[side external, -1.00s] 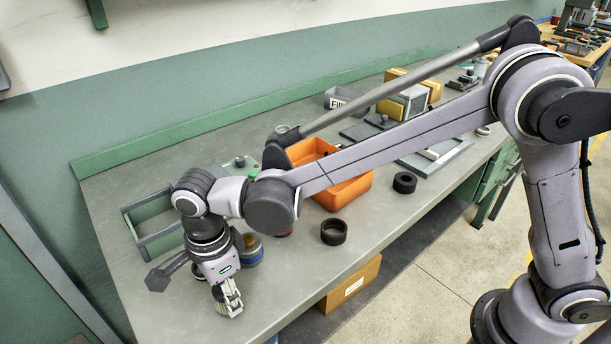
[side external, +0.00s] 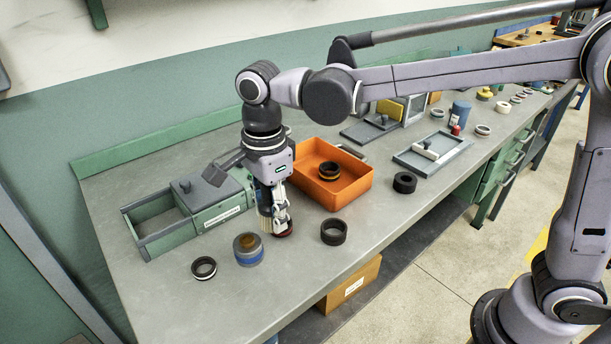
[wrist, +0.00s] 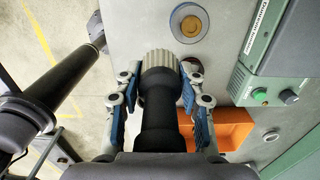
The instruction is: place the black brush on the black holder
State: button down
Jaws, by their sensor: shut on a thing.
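The black brush (wrist: 160,115) is upright in my gripper (wrist: 162,100), its black handle between the blue-padded fingers and its pale bristles (wrist: 158,62) pointing down. In the side view my gripper (side external: 272,205) is shut on the brush, with the bristles (side external: 265,224) low over the bench, left of the orange bin. I cannot tell whether the bristles touch the bench. No thing is plainly the black holder; a dark flat plate with a black knob (side external: 381,120) lies behind the bin, and thick black rings (side external: 333,232) (side external: 404,183) stand on the bench.
The orange bin (side external: 352,197) holds a dark ring. A red-edged ring (side external: 284,231) lies close by my gripper. A green box (side external: 213,214), a blue-grey round pot (side external: 248,250) and a small ring (side external: 204,268) are to the left.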

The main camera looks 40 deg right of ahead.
jog(key=w+d+r+m, duration=0.15)
jog(key=d+m, duration=0.35)
jog(key=d, duration=2.1)
jog(key=s+d+r+m, duration=0.1)
jog(key=s+d+m, duration=0.2)
jog(key=s+d, duration=0.55)
jog(key=s+d+r+m, duration=0.1)
jog(key=s+d+m, duration=0.3)
jog(key=d, duration=0.8)
jog(key=n, duration=0.1)
send_over(406, 178)
notch_tip(406, 178, down, 7)
jog(key=shift+f, duration=2.15)
jog(key=shift+f, duration=0.1)
jog(key=c, duration=0.8)
grip_release()
